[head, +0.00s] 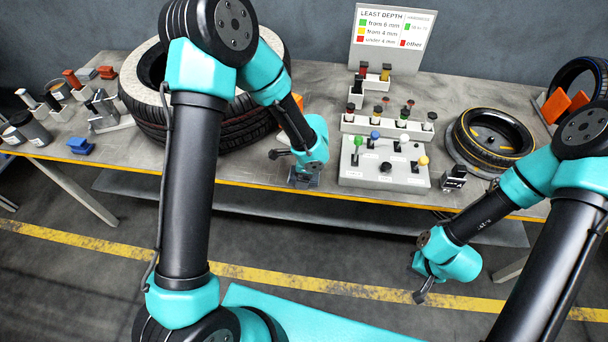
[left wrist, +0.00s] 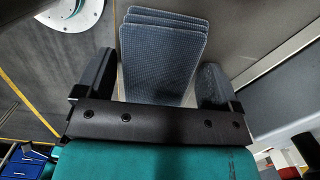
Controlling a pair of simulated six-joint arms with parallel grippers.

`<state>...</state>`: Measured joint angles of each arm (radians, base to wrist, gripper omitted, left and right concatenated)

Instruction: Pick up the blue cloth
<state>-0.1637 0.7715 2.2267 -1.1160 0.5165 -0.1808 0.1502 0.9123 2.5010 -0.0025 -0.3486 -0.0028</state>
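The blue cloth (left wrist: 162,50) shows in the left wrist view as a folded, layered, blue-grey textured stack. My left gripper (left wrist: 157,62) is open, with one dark finger on each side of the stack. I cannot tell whether the fingers touch it. In the head view my left gripper (head: 303,180) is low at the table's front edge, left of the grey control box, and largely hides the cloth. My right gripper (head: 424,292) hangs in front of the table, away from the cloth; its finger opening is not clear.
A grey control box (head: 384,178) with coloured levers stands right of my left gripper. A large tyre stack (head: 205,122) is behind it to the left. A smaller tyre (head: 493,138) lies to the right. A small blue item (head: 81,146) is at far left.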

